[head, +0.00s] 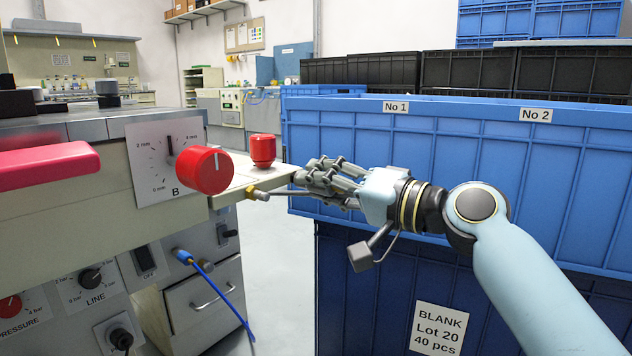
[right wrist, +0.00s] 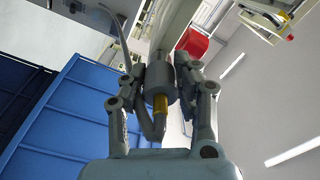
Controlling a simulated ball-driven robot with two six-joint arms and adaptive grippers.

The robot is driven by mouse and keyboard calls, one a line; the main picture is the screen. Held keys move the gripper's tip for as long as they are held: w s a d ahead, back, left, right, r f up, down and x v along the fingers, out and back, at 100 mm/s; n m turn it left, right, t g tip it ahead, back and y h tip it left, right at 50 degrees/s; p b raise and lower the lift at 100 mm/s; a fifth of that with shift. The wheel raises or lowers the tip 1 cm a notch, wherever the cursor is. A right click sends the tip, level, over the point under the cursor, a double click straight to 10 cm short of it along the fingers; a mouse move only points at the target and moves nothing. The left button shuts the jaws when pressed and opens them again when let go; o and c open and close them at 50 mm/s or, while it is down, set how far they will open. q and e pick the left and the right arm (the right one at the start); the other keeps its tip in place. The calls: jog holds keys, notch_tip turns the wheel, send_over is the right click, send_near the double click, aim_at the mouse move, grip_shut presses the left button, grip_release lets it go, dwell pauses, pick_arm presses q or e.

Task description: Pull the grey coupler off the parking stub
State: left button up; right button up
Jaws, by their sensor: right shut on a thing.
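My right gripper (head: 325,178) is beside the outer end of the pale shelf (head: 232,178). Its fingers are closed around the grey coupler, a short cylinder that shows best in the right wrist view (right wrist: 159,82). A brass-coloured end of the coupler points back toward my palm, and a grey hose (right wrist: 152,122) bends away from it. My left gripper is not in view.
A red cap-like piece (head: 263,150) stands on the shelf. A red knob (head: 204,169) juts from the machine's dial plate. A brass fitting (head: 257,194) with a grey line sits below the shelf. Blue crates (head: 440,158) stand close behind my right arm. A blue hose (head: 225,300) hangs at lower left.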

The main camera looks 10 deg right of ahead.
grip_shut()
jog(key=shift+s+d+f, duration=0.1)
jog(key=shift+s+d, duration=0.1)
jog(key=shift+s, duration=0.05)
jog(key=shift+v, duration=1.55)
jog(key=shift+s+d+r+p, duration=0.6)
jog(key=shift+s+r+p, duration=0.15)
jog(key=shift+s+r, duration=0.05)
jog(key=shift+s+d+r+p, duration=0.6)
jog(key=shift+s+r+p, duration=0.1)
jog(key=shift+s+r, duration=0.1)
